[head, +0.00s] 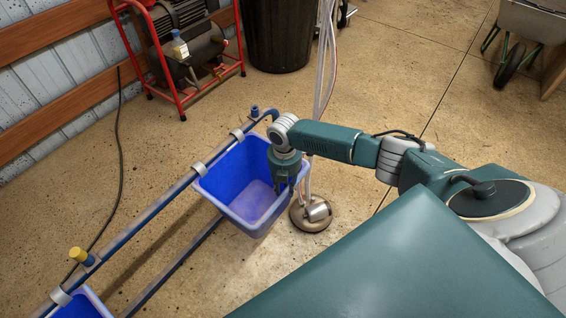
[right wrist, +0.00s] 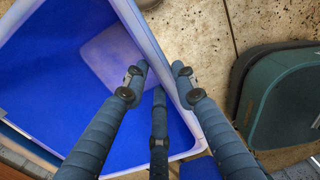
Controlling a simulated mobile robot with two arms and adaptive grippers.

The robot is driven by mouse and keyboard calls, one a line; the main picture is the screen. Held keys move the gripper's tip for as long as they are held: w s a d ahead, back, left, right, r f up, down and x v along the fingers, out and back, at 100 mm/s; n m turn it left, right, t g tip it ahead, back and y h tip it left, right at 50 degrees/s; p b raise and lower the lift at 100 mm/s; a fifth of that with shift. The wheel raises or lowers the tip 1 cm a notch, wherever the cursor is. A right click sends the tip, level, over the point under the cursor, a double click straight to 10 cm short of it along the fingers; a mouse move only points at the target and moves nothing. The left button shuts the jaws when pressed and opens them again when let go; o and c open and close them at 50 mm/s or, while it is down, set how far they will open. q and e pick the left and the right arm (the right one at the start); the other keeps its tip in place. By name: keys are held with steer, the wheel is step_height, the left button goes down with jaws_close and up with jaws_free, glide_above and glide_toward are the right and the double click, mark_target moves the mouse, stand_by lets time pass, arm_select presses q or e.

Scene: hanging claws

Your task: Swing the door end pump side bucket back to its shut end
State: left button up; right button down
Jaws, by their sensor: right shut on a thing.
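A blue bucket (head: 237,204) hangs by two grey clips from the blue rail (head: 155,212), near the rail's far end in the head view. Its open top faces up and its inside shows empty. My right gripper (head: 285,187) is at the bucket's right rim, away from the rail. In the right wrist view the bucket wall (right wrist: 155,45) runs between the fingers of my right gripper (right wrist: 158,75), which are shut on the rim. One finger is inside the bucket and one outside. My left gripper is not in view.
A second blue bucket (head: 80,305) is at the lower left. A red-framed pump (head: 190,50) and a black bin (head: 279,35) stand behind. A pole on a round base (head: 311,214) stands just right of the bucket.

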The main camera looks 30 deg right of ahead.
steer(key=shift+s+r, duration=0.1)
steer(key=c, duration=1.6)
jaws_free()
steer(key=shift+o, duration=1)
steer(key=shift+s+r, duration=0.1)
steer(key=shift+d+r, duration=0.1)
steer(key=shift+r, duration=0.15)
step_height(320, 180, up, 12)
steer(key=shift+f, duration=0.2)
